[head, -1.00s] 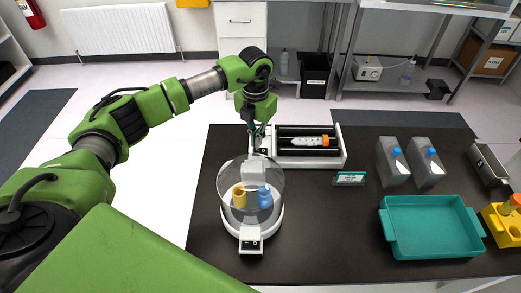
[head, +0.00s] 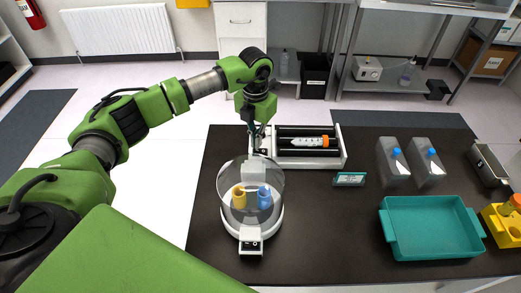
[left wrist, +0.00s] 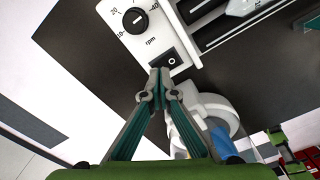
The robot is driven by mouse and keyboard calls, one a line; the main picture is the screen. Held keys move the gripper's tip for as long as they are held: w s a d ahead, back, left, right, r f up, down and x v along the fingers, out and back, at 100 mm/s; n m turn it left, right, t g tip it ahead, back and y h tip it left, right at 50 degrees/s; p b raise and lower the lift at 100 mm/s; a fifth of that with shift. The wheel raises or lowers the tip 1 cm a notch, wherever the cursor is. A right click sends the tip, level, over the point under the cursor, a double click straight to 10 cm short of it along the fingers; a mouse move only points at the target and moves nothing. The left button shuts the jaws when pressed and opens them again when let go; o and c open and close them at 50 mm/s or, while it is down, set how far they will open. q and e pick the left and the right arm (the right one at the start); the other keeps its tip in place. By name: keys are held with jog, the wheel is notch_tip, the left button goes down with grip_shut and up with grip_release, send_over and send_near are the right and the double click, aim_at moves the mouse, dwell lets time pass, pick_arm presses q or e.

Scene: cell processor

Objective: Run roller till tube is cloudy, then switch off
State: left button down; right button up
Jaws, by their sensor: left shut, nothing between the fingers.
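The tube roller (head: 300,161) is a white frame with black rollers at the back of the dark bench. A tube (head: 306,141) with an orange end lies on its rollers; whether its contents are cloudy is too small to tell. In the left wrist view, the roller's black rocker switch (left wrist: 172,60) sits beside the rpm dial (left wrist: 136,20). My left gripper (left wrist: 160,72) is shut and empty, its tips close to the switch; contact cannot be told. In the head view, the left gripper (head: 255,131) is at the roller's left end. My right gripper is not in view.
A round device with a clear bowl (head: 228,185) holding yellow and blue holders stands just in front of the roller.

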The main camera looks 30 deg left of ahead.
pick_arm(q)
jog(key=shift+f+b, duration=0.75)
jog(key=shift+f, duration=0.35)
dwell(0.4)
jog(key=shift+r, duration=0.1)
jog(key=shift+r+p, duration=2.3)
jog(key=shift+r, duration=1.2)
